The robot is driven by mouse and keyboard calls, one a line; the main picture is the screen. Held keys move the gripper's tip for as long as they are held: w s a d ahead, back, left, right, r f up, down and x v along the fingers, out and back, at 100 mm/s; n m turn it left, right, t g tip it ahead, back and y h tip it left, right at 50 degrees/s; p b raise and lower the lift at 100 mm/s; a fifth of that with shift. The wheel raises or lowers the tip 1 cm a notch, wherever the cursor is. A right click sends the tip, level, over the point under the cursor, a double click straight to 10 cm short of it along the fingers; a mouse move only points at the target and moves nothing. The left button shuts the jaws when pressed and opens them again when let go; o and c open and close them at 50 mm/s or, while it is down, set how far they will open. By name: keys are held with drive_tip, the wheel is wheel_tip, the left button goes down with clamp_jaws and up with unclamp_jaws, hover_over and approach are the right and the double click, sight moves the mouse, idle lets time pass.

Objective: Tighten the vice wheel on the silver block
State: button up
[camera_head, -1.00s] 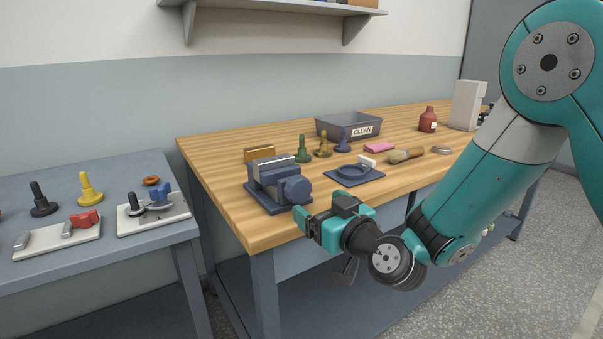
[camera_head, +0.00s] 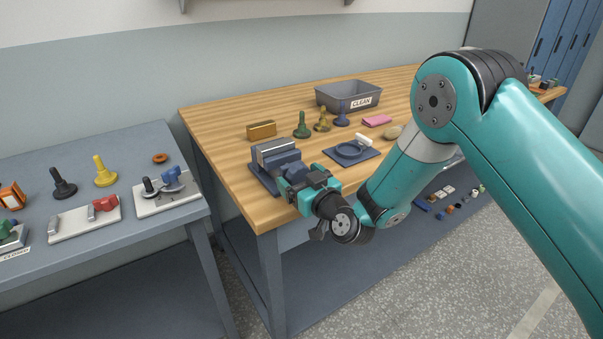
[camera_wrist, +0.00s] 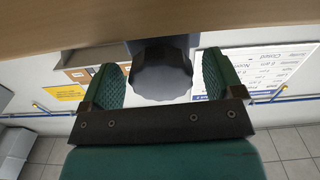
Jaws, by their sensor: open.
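The blue-grey vice (camera_head: 259,179) stands at the near left corner of the wooden bench (camera_head: 225,120). A silver block (camera_head: 272,146) sits between its jaws. My gripper (camera_head: 287,182) is at the vice's front, where the wheel is mostly hidden behind the fingers. In the wrist view the dark scalloped wheel (camera_wrist: 161,80) lies between the two green finger pads of my gripper (camera_wrist: 164,82). The gripper is open, with a gap visible on each side of the wheel.
A round blue dish on a mat (camera_head: 352,152) lies right of the vice. A brass block (camera_head: 262,130), several coloured knobs and a grey CLEAN bin (camera_head: 350,95) stand behind. A grey side table (camera_head: 90,245) with fixtures is at left, across a gap.

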drive_tip(key=c, duration=0.9)
drive_tip(key=shift+m, duration=0.3)
drive_tip(key=m, duration=0.3)
drive_tip(key=shift+m, duration=1.6)
